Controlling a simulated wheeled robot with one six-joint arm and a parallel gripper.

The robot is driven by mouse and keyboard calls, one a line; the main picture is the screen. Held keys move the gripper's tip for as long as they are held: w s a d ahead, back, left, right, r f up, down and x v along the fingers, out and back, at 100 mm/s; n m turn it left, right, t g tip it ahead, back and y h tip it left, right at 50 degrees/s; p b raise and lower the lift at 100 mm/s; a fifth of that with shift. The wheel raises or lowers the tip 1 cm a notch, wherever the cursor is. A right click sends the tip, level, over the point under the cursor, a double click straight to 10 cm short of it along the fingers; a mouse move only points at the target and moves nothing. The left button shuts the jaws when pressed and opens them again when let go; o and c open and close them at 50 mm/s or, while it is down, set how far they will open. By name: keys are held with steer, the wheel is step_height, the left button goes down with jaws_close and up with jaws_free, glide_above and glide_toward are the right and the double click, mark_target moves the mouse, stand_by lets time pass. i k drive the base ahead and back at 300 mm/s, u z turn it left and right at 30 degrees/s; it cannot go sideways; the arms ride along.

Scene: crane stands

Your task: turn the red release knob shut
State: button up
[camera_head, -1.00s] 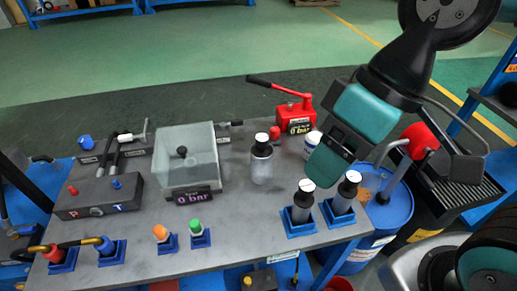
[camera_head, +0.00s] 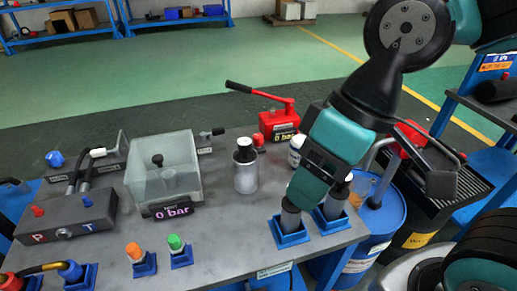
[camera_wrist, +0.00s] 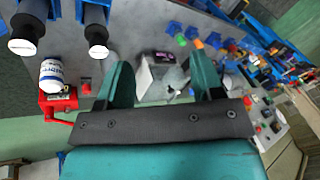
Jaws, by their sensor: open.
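The red hand pump (camera_head: 281,124) stands at the back of the grey bench, its long lever pointing up and left. A small red knob (camera_head: 258,139) sits at its left side, which I take for the release knob. My gripper (camera_head: 300,192) points down over the front right of the bench, in front of the pump and away from the knob. In the wrist view my gripper (camera_wrist: 161,64) shows two teal fingers spread apart with nothing held between them. The pump (camera_wrist: 60,103) shows there at the left, partly behind a white can, with a small red part (camera_wrist: 86,86) beside it.
Two dark cylinders in blue holders (camera_head: 291,238) stand under my gripper, one partly hidden. A grey bottle (camera_head: 245,172) and a white can (camera_head: 296,150) stand near the pump. A clear box (camera_head: 163,175) with a "0 bar" display is further left. A blue drum (camera_head: 386,225) stands right of the bench.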

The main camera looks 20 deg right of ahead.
mark_target(257, 138)
steer(key=k, duration=1.1)
steer(key=u, duration=0.75)
steer(key=i, duration=1.35)
steer(key=z, duration=0.75)
